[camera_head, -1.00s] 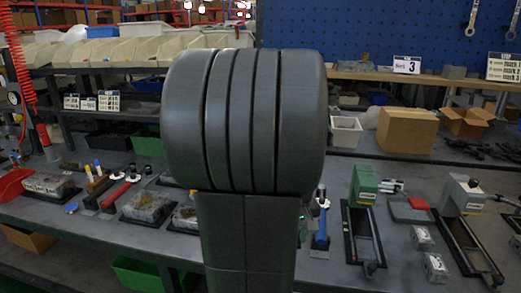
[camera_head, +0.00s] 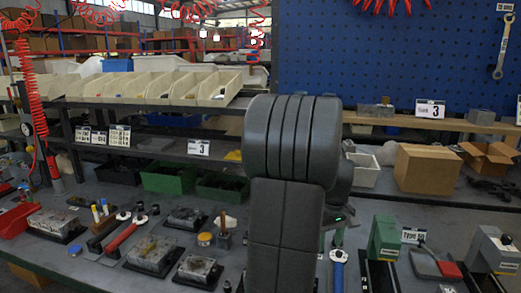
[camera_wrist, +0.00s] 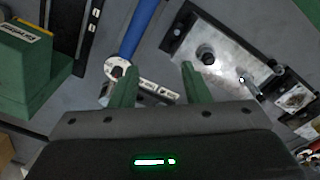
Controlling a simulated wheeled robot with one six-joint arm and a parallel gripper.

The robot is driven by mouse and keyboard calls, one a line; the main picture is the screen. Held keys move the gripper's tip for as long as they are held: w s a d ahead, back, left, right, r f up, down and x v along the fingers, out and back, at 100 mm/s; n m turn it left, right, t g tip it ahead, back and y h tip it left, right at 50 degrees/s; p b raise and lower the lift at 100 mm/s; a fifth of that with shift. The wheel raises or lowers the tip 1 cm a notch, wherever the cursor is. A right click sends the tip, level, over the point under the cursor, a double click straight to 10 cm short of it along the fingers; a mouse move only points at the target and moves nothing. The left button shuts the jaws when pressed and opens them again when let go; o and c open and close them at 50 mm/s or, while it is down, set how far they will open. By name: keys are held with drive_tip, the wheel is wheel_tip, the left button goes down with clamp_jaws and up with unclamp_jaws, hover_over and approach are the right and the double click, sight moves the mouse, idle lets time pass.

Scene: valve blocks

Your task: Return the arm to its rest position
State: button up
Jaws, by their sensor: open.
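My arm stands upright in the middle of the head view, its dark grey links covering part of the bench. My gripper (camera_wrist: 158,84) shows in the wrist view with its two green fingers apart and nothing between them. The fingers point down over the bench, above a blue-handled wrench (camera_wrist: 138,34). A metal valve block (camera_wrist: 222,52) on a dark base lies to the right of the fingers. The blue-handled wrench also shows there (camera_head: 338,270).
A green machine (camera_head: 384,238) stands right of my arm. Valve blocks (camera_head: 155,250) and a red-handled tool (camera_head: 122,236) lie to the left. Cardboard boxes (camera_head: 426,170), a shelf of beige bins (camera_head: 160,86) and a blue pegboard (camera_head: 380,60) stand behind.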

drive_tip(key=shift+w+d+r, duration=0.25)
drive_tip(key=shift+w+d, duration=0.35)
drive_tip(key=shift+w, duration=0.3)
drive_tip(key=shift+a, duration=0.1)
